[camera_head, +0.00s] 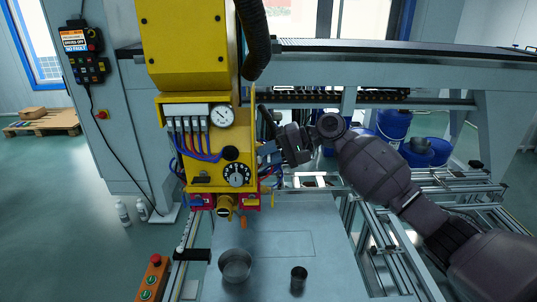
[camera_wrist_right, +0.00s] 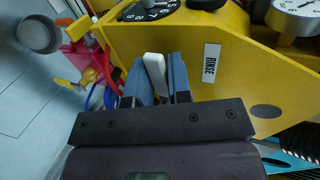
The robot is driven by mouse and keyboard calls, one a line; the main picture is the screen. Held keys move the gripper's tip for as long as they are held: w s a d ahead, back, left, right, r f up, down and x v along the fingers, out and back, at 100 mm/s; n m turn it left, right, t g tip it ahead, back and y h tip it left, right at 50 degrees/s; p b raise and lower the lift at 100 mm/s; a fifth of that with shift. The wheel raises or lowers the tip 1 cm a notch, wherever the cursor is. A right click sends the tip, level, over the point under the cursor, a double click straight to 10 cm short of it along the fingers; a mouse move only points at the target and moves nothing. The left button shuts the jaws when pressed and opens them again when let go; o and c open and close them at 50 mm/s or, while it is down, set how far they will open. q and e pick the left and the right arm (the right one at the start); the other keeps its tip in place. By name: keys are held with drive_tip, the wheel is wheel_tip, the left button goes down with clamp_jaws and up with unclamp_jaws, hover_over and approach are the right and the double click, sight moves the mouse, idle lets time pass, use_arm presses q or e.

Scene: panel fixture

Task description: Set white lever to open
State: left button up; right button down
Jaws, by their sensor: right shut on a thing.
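The white lever (camera_wrist_right: 154,68) stands out from the side of the yellow panel housing (camera_wrist_right: 220,85) in the right wrist view. My right gripper (camera_wrist_right: 155,80) has its two blue-grey fingers on either side of the lever and is shut on it. In the head view my right gripper (camera_head: 268,153) is at the right side of the yellow housing (camera_head: 187,45). The lever itself is hidden or too small to tell there. My left gripper is in neither view.
The panel's front has a gauge (camera_head: 222,116), a black dial (camera_head: 237,175), coloured hoses and red parts (camera_head: 250,201). A metal bowl (camera_head: 235,265) and a dark cup (camera_head: 299,278) stand on the table below. A label (camera_wrist_right: 211,63) is beside the lever.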

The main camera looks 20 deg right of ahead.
drive_tip(key=c, duration=1.1)
unclamp_jaws()
drive_tip(key=shift+d, duration=0.1)
drive_tip(key=b+v, duration=0.2)
drive_tip(key=v, duration=0.8)
drive_tip(key=shift+d, duration=0.35)
drive_tip(key=shift+r, duration=0.1)
